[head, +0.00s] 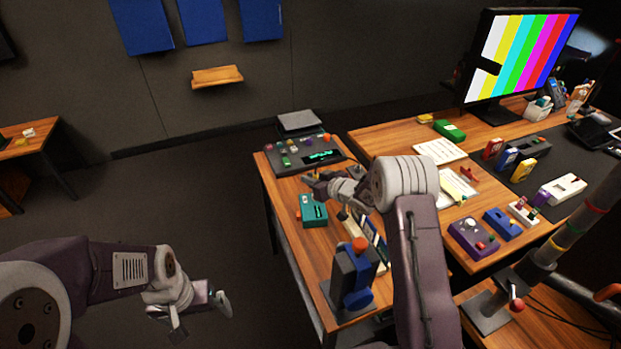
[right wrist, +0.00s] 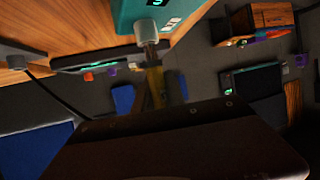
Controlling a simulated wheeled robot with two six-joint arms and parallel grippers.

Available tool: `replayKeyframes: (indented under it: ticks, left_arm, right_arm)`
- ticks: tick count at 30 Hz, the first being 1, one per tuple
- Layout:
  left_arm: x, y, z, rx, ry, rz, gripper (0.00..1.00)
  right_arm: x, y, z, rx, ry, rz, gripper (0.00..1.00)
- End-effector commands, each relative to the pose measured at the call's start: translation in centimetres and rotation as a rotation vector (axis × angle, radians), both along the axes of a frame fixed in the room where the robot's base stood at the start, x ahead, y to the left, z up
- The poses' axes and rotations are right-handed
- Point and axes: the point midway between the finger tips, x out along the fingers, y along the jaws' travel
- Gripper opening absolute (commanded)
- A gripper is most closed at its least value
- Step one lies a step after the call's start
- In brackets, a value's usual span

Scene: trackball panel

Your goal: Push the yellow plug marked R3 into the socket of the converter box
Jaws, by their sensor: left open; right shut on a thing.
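The teal box, which looks like the converter box (head: 313,211), sits on the narrow wooden table. Its teal side also shows at the top of the right wrist view (right wrist: 140,10), with a grey round fitting (right wrist: 147,30) beneath it. My right gripper (head: 312,180) is just behind the box and shut. A dark yellowish piece (right wrist: 155,85), apparently the yellow plug, shows in line below the fitting; its R3 mark is not readable. I cannot tell whether plug and socket touch. My left gripper (head: 205,315) is open and empty above the floor.
A dark control panel (head: 305,155) with coloured knobs stands behind the box. A blue-grey joystick unit (head: 355,275) stands at the table's front. The desk on the right (head: 400,140) carries several small boxes and a monitor (head: 520,60).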

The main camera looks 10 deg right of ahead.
Motion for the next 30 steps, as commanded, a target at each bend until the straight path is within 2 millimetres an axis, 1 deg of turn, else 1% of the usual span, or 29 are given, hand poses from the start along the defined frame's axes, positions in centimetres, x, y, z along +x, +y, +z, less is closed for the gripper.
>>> replayKeyframes:
  ticks: [21,22,23,24,30]
  left_arm:
    - [0.0,0.0,-1.3,0.000,0.000,0.000,1.00]
    - [0.0,0.0,-1.2,0.000,0.000,0.000,1.00]
    - [0.0,0.0,-1.2,0.000,0.000,0.000,1.00]
    - [0.0,0.0,-1.1,0.000,0.000,0.000,1.00]
    - [0.0,0.0,-1.1,0.000,0.000,0.000,1.00]
  right_arm:
    - [0.0,0.0,-1.9,0.000,-0.001,0.000,0.00]
    - [0.0,0.0,-1.8,0.000,-0.001,0.000,0.20]
    - [0.0,0.0,-1.7,0.000,-0.001,0.000,0.29]
    - [0.0,0.0,-1.7,0.000,-0.001,0.000,0.40]
    - [0.0,0.0,-1.7,0.000,-0.001,0.000,0.40]
